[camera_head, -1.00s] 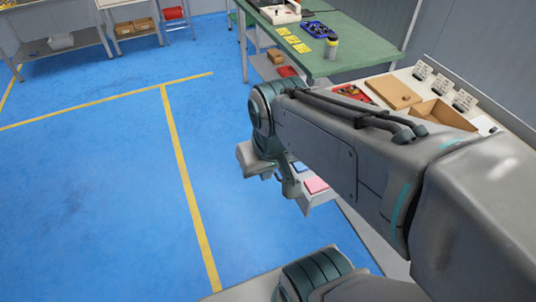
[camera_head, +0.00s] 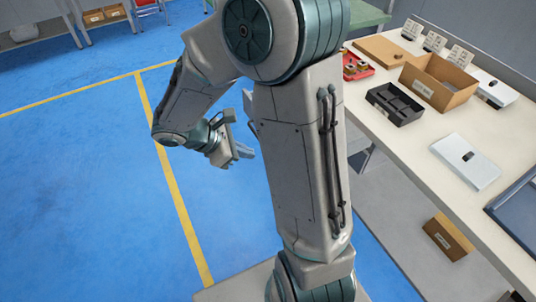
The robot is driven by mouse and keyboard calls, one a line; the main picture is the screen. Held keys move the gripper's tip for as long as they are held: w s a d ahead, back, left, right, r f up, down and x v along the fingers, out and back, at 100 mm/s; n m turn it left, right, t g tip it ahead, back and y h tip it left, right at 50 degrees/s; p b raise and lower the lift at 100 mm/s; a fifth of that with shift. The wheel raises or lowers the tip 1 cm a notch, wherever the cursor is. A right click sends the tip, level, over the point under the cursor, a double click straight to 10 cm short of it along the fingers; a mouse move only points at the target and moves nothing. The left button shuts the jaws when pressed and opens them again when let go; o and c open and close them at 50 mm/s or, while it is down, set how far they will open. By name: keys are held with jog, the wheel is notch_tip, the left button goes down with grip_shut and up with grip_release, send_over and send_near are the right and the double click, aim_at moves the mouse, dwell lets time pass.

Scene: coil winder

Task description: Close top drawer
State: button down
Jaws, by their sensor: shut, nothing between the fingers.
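My gripper (camera_head: 243,153) hangs over the blue floor, left of my upright arm link, and points right and down. Its fingers are small in the picture and look shut and empty. The top drawer cannot be made out now; my arm covers the area at the left end of the white workbench (camera_head: 404,150). I cannot tell whether the drawer is open or how far my gripper is from it.
The bench holds a cardboard box (camera_head: 440,82), a black tray (camera_head: 394,103), a red tray (camera_head: 356,67) and a white device (camera_head: 466,161). Another box (camera_head: 447,237) sits below. A green table (camera_head: 368,15) stands behind. The blue floor (camera_head: 80,190) at left is clear.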

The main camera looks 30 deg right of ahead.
notch_tip(320, 180, down, 4)
jog(key=w+a+n+t+b, duration=0.1)
jog(key=w+n, duration=0.2)
jog(key=d+r+b+x, duration=0.1)
jog(key=d+r+x, duration=0.1)
jog(key=x, duration=1)
jog(key=shift+d+f+h+b, duration=0.25)
jog(key=shift+d+h+b, duration=0.05)
jog(key=shift+d, duration=0.1)
jog(key=shift+s, duration=0.1)
